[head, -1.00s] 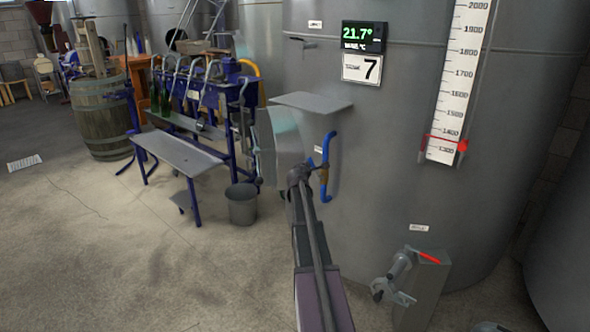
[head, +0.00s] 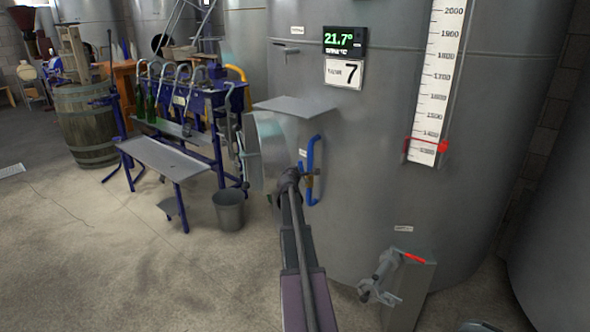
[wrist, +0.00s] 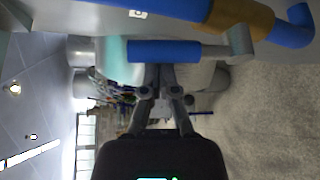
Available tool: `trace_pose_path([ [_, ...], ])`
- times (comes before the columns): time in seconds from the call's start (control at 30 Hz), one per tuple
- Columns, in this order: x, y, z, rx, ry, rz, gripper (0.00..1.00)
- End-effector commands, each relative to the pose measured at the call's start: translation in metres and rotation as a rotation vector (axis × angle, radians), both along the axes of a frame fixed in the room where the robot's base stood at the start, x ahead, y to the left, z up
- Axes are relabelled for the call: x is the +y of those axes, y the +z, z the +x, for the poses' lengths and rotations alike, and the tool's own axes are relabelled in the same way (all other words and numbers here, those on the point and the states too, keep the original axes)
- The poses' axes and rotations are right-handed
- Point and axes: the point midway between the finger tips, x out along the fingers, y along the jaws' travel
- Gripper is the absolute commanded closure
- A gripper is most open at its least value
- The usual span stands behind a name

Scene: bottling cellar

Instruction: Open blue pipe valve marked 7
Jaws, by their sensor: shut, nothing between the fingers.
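In the wrist view the blue pipe (wrist: 150,8) crosses the top, with the brass body (wrist: 240,18) at right. A lever with a blue sleeve (wrist: 163,50) and grey end (wrist: 240,42) runs nearly parallel to the pipe. My gripper (wrist: 160,70) is shut and empty, its tips at the sleeve's lower edge in the picture; contact cannot be told. In the head view my arm hides the gripper and most of the lever.
A grey shelf (head: 295,104) juts from the tank above the pipe. A lower outlet with a red handle (head: 411,258) is at right. A bucket (head: 229,210) and blue-framed bottling bench (head: 165,157) stand left. The floor at front left is clear.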

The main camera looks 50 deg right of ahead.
Motion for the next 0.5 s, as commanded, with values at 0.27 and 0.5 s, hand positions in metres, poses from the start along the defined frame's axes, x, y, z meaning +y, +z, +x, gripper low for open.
trace_pose_path([
  [0.27,-0.0059,0.0019,-0.0115,0.006,-0.01,-0.001,1.0],
  [0.5,-0.0069,0.002,-0.0137,0.006,-0.012,0.0,1.0],
])
